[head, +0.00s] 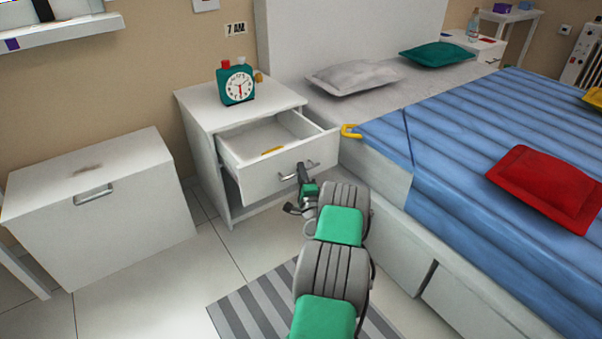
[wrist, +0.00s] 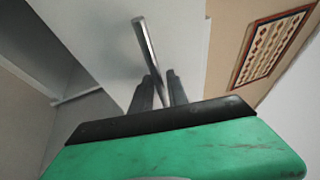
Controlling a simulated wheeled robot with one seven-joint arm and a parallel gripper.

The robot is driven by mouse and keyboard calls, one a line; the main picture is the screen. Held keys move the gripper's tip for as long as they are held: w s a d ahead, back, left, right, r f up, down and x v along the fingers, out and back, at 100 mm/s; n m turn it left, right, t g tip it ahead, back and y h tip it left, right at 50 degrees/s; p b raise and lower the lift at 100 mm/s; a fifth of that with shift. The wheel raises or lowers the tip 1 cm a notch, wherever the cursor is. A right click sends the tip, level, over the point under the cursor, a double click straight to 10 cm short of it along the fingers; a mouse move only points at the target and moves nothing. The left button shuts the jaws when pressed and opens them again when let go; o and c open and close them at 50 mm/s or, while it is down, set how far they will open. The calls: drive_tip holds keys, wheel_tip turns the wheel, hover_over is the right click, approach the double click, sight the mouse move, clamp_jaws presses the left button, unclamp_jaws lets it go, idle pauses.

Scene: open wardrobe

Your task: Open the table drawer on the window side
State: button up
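A white bedside table (head: 190,103) stands left of the bed. Its top drawer (head: 262,180) is pulled partway out, and a small yellow item (head: 272,151) lies inside. The drawer front carries a metal bar handle (head: 313,164), which also shows in the wrist view (wrist: 146,46). My gripper (head: 303,170) is at this handle. In the wrist view its two dark fingers (wrist: 160,76) stand on either side of the bar, close against it. The exact contact is hard to see. No window shows in either view.
A clock (head: 236,84) stands on the bedside table. The bed (head: 470,140) with its blue cover is close on the right. A white chest (head: 110,215) stands at the left. A striped rug (head: 240,312) lies on the floor. A second bedside table (head: 484,46) is beyond the bed.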

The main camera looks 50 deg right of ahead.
drive_tip(key=v, duration=0.7)
drive_tip(key=shift+s+a, duration=0.15)
drive_tip(key=shift+s, duration=0.15)
drive_tip(key=shift+s+f, duration=0.1)
drive_tip(key=shift+f, duration=0.05)
